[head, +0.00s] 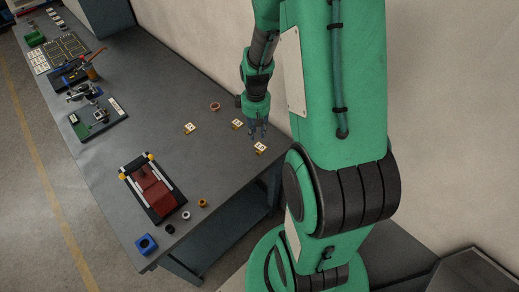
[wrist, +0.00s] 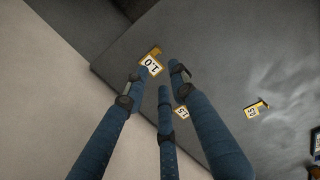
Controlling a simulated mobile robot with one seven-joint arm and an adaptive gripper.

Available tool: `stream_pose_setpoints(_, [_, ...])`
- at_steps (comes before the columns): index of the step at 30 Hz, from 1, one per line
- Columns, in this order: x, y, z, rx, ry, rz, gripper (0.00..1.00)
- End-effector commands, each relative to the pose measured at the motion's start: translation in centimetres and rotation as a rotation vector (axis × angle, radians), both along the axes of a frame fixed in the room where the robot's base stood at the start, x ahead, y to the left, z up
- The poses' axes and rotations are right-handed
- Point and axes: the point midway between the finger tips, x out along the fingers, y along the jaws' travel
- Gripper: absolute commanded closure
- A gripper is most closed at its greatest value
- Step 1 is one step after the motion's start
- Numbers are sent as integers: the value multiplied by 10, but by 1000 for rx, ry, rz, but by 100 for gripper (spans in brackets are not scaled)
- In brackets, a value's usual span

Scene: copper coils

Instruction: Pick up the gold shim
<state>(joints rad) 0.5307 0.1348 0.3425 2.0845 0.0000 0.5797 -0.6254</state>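Three gold shims with white number labels lie on the grey table. The nearest to the table's right edge (head: 260,147) reads 1.0 in the wrist view (wrist: 151,65). Another (head: 237,124) lies just left of my gripper; in the wrist view one (wrist: 181,112) is partly hidden behind a finger. The third (head: 190,128) lies farther left and shows clear of the fingers at the right of the wrist view (wrist: 254,111). My gripper (head: 257,134) points down near the table's right edge. Its three blue fingers (wrist: 162,78) are spread and empty, with the 1.0 shim just beyond their tips.
A copper-coloured ring (head: 215,106) lies behind the shims. A red and black fixture (head: 152,188), small rings (head: 202,203) and a blue block (head: 146,244) stand at the front. Boards and tools (head: 97,118) fill the far left. The wall is close on the right.

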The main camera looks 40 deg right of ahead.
Motion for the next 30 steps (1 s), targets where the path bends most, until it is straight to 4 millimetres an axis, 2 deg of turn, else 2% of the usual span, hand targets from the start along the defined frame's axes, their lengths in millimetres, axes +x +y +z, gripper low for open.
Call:
stream_pose_setpoints(9, [-1, 1, -49, 2, 3, 0, 74])
stream_pose_setpoints(15, [0, 0, -69, 1, 1, 0, 74])
stream_pose_setpoints(30, [0, 0, -75, 0, 0, 0, 74])
